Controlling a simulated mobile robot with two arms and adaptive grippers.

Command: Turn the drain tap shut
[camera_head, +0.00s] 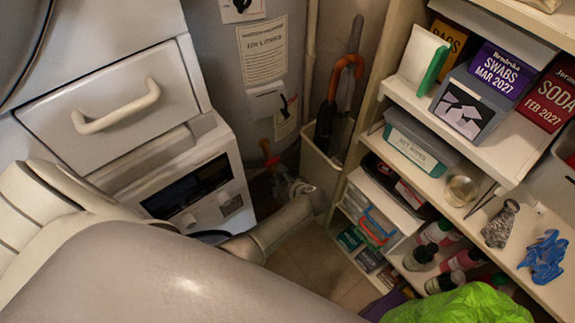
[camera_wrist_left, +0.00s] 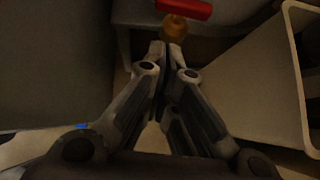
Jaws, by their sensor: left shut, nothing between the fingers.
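The drain tap (camera_head: 266,150) shows small, with a red-orange handle, low in the gap between the white cabinet and the umbrella bin. In the left wrist view its red lever (camera_wrist_left: 186,8) lies crosswise at the top edge, above a brass body (camera_wrist_left: 174,28). My left gripper (camera_head: 277,172) reaches down into this gap, just below the tap. In the left wrist view its fingertips (camera_wrist_left: 168,48) are together and empty, just short of the brass body; I cannot tell whether they touch it. My right gripper is out of view.
The umbrella bin (camera_head: 322,170) stands close to the right of my left gripper, its wall also large in the left wrist view (camera_wrist_left: 260,85). The white cabinet (camera_head: 150,90) closes in the left. Loaded shelves (camera_head: 480,135) fill the right. A green bag (camera_head: 455,305) lies at the bottom right.

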